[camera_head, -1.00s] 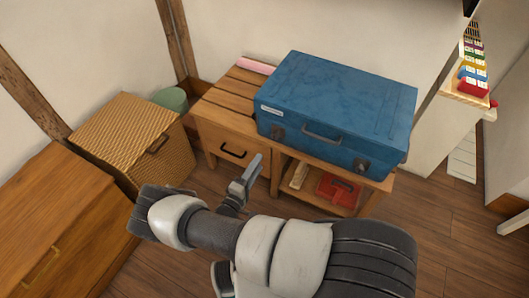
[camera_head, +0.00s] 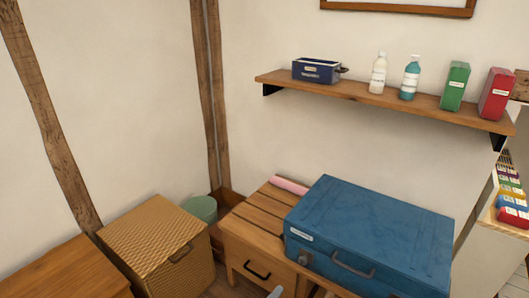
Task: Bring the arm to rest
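Only a small pale grey tip of my gripper (camera_head: 275,292) shows at the bottom edge, in front of the wooden cabinet (camera_head: 247,254) with its dark drawer handle. The rest of my arm is below the picture. Whether the gripper is open or shut, or holds anything, cannot be seen.
A blue case (camera_head: 370,235) lies on the cabinet beside a pink roll (camera_head: 290,186). A wicker box (camera_head: 160,245) and green bin (camera_head: 201,208) stand left. A wall shelf (camera_head: 385,98) holds a blue box (camera_head: 316,70), bottles and cartons. The wall between is bare.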

